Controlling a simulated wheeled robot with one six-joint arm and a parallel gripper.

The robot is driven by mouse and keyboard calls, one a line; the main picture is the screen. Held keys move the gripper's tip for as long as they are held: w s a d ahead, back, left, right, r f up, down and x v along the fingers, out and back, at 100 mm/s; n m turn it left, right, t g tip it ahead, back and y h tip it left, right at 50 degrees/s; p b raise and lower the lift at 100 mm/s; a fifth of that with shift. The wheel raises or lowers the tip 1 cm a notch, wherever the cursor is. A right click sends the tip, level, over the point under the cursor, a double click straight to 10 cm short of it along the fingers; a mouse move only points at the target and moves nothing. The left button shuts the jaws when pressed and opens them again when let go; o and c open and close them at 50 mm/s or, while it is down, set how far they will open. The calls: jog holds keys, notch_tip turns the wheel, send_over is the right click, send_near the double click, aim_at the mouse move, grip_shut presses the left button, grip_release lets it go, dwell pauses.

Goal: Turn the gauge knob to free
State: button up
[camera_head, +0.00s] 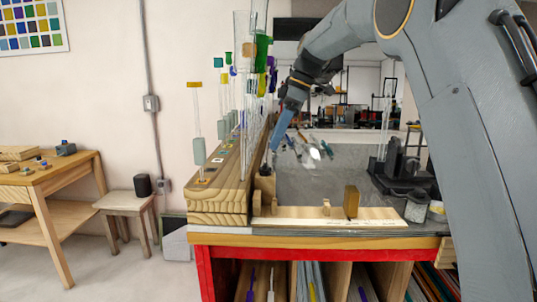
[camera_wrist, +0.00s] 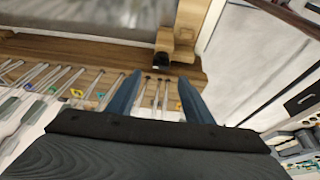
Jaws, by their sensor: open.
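A wooden gauge board (camera_head: 290,217) with a pale strip lies along the front edge of the grey table. A brown upright block (camera_head: 351,202) stands on it, and a small wooden peg (camera_head: 326,207) is beside that. At its left end is a wooden block (camera_head: 265,184) with a small dark part on top. The wrist view shows a wooden piece with a dark knob-like end (camera_wrist: 161,61), beyond my fingertips; I cannot tell its setting. My gripper (camera_head: 277,132) points down above the table's left side. Its two blue fingers (camera_wrist: 160,92) are apart with nothing held between them.
A long wooden rack (camera_head: 222,205) with upright glass rods and coloured tags stands close left of my gripper. A black device (camera_head: 400,175) and a small grey container (camera_head: 416,206) stand at the right. The grey tabletop (camera_head: 330,180) between is mostly clear.

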aim_at(265, 163)
jog(key=p+x, duration=0.2)
jog(key=x, duration=0.4)
jog(key=shift+s+a+f, duration=0.1)
jog(key=shift+a+f, duration=0.05)
jog(key=shift+f, duration=0.25)
jog(key=shift+c, duration=0.5)
jog(key=c, duration=1)
